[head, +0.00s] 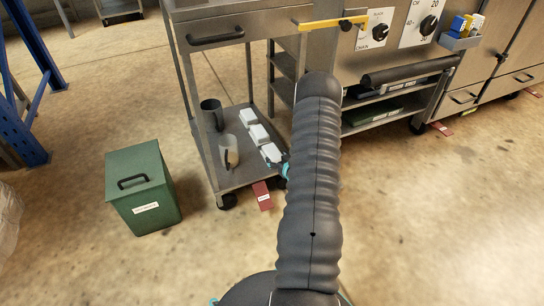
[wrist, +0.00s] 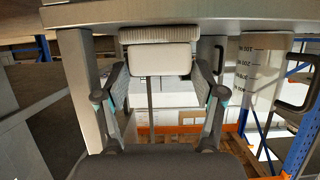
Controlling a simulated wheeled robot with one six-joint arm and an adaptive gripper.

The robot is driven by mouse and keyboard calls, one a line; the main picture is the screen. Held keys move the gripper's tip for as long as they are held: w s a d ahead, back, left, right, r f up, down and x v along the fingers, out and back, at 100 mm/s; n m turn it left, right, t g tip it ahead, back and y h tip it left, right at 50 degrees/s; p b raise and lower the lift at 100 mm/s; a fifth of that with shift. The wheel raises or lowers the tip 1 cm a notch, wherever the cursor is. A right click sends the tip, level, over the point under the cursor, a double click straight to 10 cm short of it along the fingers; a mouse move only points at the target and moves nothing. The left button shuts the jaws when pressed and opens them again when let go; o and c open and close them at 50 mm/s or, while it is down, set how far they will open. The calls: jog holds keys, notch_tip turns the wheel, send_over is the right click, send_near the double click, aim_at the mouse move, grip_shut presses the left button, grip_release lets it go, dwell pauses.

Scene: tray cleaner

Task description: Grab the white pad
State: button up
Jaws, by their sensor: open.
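Several white pads lie in a row on the cart's lower shelf (head: 232,178); in the head view the nearest white pad (head: 271,152) is beside my arm. In the wrist view, which looks upside down, a white pad (wrist: 160,59) shows between the fingertips of my gripper (wrist: 160,76), with a ridged pale face (wrist: 160,33) adjoining it. The fingers are open, one on either side of the pad, with no clear contact. In the head view my arm hides most of the gripper; only a teal bit (head: 285,171) shows.
A clear measuring jug (head: 229,152) and a dark cup (head: 211,114) stand left of the pads; the jug also shows in the wrist view (wrist: 250,70). Cart posts (head: 190,110) flank the shelf. A green bin (head: 143,190) stands on open floor at left.

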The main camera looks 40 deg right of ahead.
aim_at(272, 155)
jog(key=shift+x, duration=1.35)
jog(key=c, duration=0.8)
jog(key=shift+c, duration=0.2)
jog(key=shift+r, duration=0.15)
